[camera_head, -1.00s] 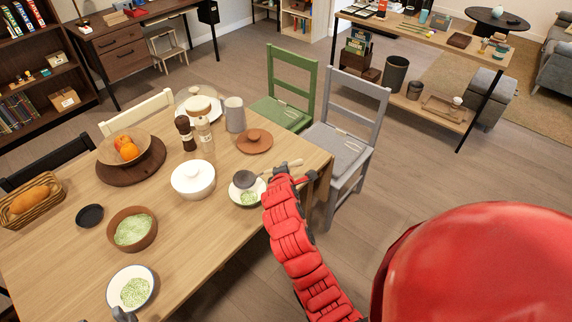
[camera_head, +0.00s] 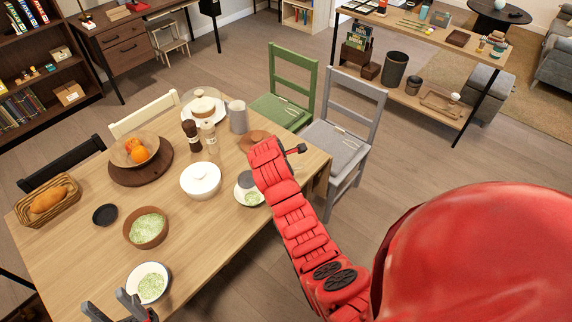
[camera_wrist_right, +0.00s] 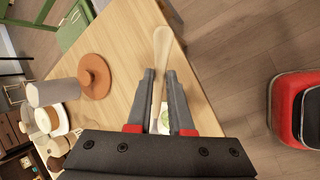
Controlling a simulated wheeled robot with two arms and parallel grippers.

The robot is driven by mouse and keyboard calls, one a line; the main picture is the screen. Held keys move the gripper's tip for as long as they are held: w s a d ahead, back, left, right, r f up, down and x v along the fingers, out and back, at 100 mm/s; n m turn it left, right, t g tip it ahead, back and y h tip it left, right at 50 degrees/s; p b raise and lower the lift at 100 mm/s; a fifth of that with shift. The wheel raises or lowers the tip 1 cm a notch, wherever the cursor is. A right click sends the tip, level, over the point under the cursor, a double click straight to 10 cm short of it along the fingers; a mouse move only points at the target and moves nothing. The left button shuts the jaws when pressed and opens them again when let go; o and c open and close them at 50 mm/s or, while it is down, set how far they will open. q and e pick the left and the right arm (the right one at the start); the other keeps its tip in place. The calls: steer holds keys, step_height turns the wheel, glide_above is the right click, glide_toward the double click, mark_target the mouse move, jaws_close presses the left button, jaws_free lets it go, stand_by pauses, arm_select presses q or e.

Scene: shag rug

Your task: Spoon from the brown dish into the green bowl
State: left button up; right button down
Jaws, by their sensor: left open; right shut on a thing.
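The brown dish (camera_head: 132,237) stands on the table with pale green grainy stuff in it. I see no plainly green bowl; a pale bowl with a dark rim (camera_head: 166,271) at the table's front holds similar green stuff. Another small pale dish (camera_head: 262,203) with green contents sits beside my right arm. My left gripper (camera_head: 104,299) is open and empty at the bottom edge, close to the front bowl.
Two mills, a grey jug (camera_head: 238,117) and a brown lid (camera_wrist_right: 95,76) stand further back. Chairs line the far sides.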

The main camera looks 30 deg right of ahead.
steer(key=shift+w+r+g, duration=0.2)
steer(key=shift+r+g, duration=0.2)
steer(key=shift+f+g+y, duration=0.15)
steer(key=shift+g+y, duration=0.15)
steer(key=shift+g, duration=0.4)
steer(key=shift+w+g, duration=0.1)
steer(key=shift+g, duration=0.2)
steer(key=shift+w+g+y+b, duration=0.1)
steer(key=shift+g+y+b, duration=0.3)
steer(key=shift+d+b, duration=0.1)
steer(key=shift+b, duration=0.35)
steer(key=shift+r+g+b, duration=0.25)
steer(key=shift+g+b, duration=0.25)
steer(key=shift+b, duration=0.1)
